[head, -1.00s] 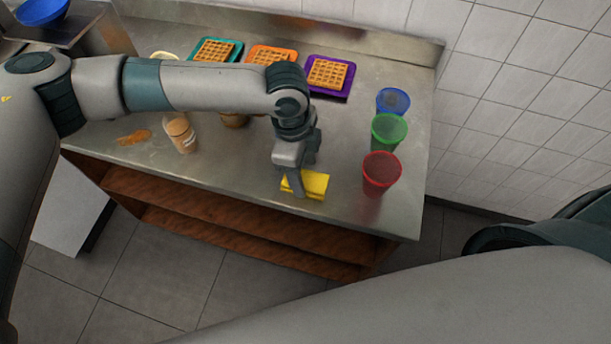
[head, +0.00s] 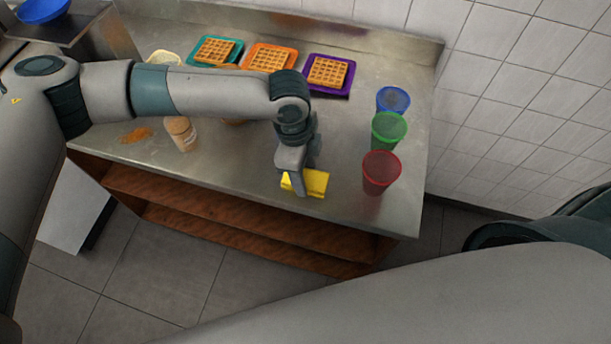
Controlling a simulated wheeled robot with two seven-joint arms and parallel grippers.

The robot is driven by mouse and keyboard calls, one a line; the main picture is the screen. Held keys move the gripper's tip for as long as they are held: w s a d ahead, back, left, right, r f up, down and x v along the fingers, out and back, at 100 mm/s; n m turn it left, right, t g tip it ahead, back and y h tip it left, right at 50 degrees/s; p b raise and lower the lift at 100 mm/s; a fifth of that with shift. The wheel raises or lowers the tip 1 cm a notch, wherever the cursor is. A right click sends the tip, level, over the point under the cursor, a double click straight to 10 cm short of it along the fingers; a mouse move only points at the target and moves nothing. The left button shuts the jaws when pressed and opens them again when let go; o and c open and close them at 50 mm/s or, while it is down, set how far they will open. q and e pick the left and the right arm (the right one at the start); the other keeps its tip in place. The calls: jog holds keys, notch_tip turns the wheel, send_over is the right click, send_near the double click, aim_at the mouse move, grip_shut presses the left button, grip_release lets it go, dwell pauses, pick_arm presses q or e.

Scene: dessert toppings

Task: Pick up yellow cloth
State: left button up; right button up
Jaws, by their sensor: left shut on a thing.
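The yellow cloth (head: 317,183) is a small folded block near the front edge of the metal counter, left of the red cup. My left gripper (head: 303,186) reaches down over it from above and is shut on the cloth, with one finger in front of it. Part of the cloth is hidden behind that finger. I cannot tell whether the cloth is clear of the counter. My right gripper is not in view; only part of my right arm shows at the lower right.
Red (head: 380,174), green (head: 388,131) and blue (head: 393,101) cups stand to the right. Waffles lie on teal (head: 203,58), orange (head: 249,65) and purple (head: 328,88) trays at the back. A jar (head: 182,134) and an orange-brown spill (head: 136,135) are at left.

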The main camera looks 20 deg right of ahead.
aim_at(308, 177)
pick_arm(q)
jog(key=shift+r, duration=0.1)
jog(key=shift+r+b, duration=0.45)
jog(key=shift+r, duration=0.05)
notch_tip(308, 177, up, 2)
jog(key=shift+r+b, duration=0.2)
jog(key=shift+b, duration=0.4)
jog(key=s+d+r+b, duration=0.3)
jog(key=s+r, duration=0.4)
jog(key=s, duration=0.4)
jog(key=shift+d+r, duration=0.2)
jog(key=shift+r, duration=0.05)
